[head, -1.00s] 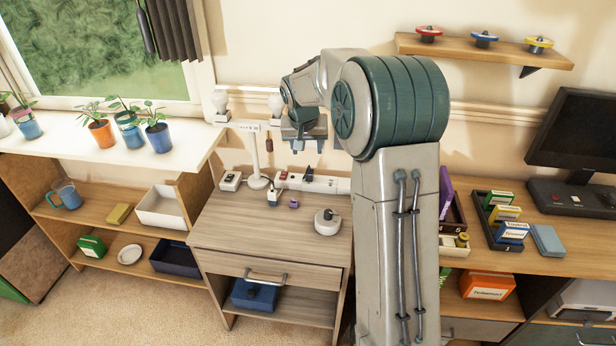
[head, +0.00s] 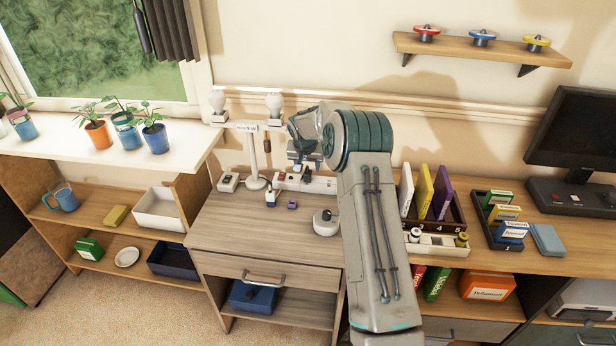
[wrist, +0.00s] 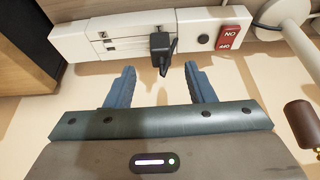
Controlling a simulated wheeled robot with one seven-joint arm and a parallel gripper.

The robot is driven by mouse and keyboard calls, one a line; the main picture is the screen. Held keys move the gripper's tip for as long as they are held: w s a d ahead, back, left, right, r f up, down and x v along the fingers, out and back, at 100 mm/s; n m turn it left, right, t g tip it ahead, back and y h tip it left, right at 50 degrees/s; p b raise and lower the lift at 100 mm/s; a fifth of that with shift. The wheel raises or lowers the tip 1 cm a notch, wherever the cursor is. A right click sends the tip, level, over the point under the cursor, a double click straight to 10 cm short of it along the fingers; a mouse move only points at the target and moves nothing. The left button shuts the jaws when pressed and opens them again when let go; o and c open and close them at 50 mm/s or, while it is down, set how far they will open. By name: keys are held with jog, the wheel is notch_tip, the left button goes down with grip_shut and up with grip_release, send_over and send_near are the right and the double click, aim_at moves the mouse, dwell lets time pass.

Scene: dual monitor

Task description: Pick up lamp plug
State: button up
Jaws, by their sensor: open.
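A black plug (wrist: 160,46) sits in the white power strip (wrist: 90,40), seen in the wrist view. I cannot tell whether it is the lamp's plug; no label shows. My gripper (wrist: 159,72) is open and empty, its two blue-grey fingers pointing at the strip. The plug lies just beyond the fingertips, roughly midway between them; I see no contact. In the head view my gripper (head: 304,167) is low over the power strip (head: 322,185) at the back of the desk. A white plug with a dark part (head: 271,199) and a purple plug (head: 292,205) lie on the desk.
A brown hanging piece (wrist: 304,124) is near the gripper's right. A round white device (head: 325,222) sits on the desk; its front is clear.

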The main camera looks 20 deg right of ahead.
aim_at(308, 172)
jog(key=shift+p+x, duration=0.35)
jog(key=shift+x, duration=2.55)
jog(key=shift+a, duration=0.1)
grip_shut()
